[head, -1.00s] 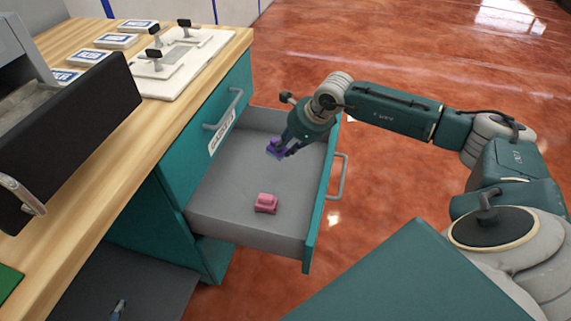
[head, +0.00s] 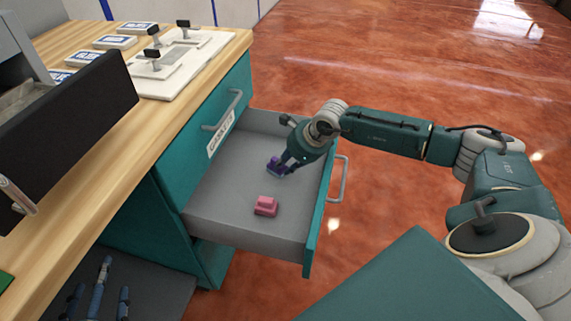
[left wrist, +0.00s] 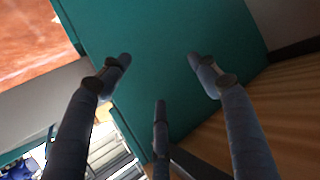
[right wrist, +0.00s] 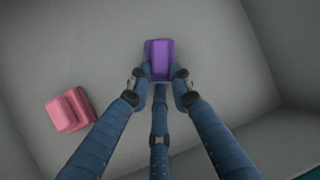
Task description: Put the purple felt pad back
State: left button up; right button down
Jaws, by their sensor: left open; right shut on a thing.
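The purple felt pad (head: 274,167) is in the open grey drawer (head: 225,205), in its far part in the head view. My right gripper (head: 283,164) is shut on it, low over the drawer floor. In the right wrist view the purple pad (right wrist: 160,58) sits between the fingertips (right wrist: 160,82); I cannot tell whether it touches the floor. A pink pad (head: 266,206) lies on the drawer floor, apart from the gripper; it also shows in the right wrist view (right wrist: 69,110). My left gripper (left wrist: 160,75) is open and empty in the left wrist view, facing a teal panel (left wrist: 170,45).
The drawer front with its handle (head: 340,178) stands out over the red floor. The wooden worktop (head: 150,130) holds a white plate with black knobs (head: 185,62) and several labelled boxes (head: 113,42). A dark-fronted open bin (head: 75,135) stands at the left.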

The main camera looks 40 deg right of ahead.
jog(key=c, duration=1.6)
grip_release()
jog(key=shift+o, duration=0.2)
jog(key=shift+s+r, duration=0.1)
jog(key=shift+r, duration=0.15)
pick_arm(q)
jog(key=s+a+f+g+y+p, duration=0.1)
jog(key=s+a+f+g, duration=0.1)
jog(key=s+f, duration=0.3)
jog(key=s+a+f+g+y+p, duration=0.1)
jog(key=s+a+f+g, duration=0.1)
jog(key=s+f+g, duration=0.3)
jog(key=shift+s+a+p, duration=0.25)
jog(key=shift+s+p, duration=0.1)
jog(key=shift+s, duration=0.8)
pick_arm(e)
jog(key=v, duration=1.1)
jog(key=shift+r, duration=0.25)
pick_arm(q)
jog(key=shift+r, duration=0.1)
pick_arm(e)
jog(key=shift+s, duration=0.15)
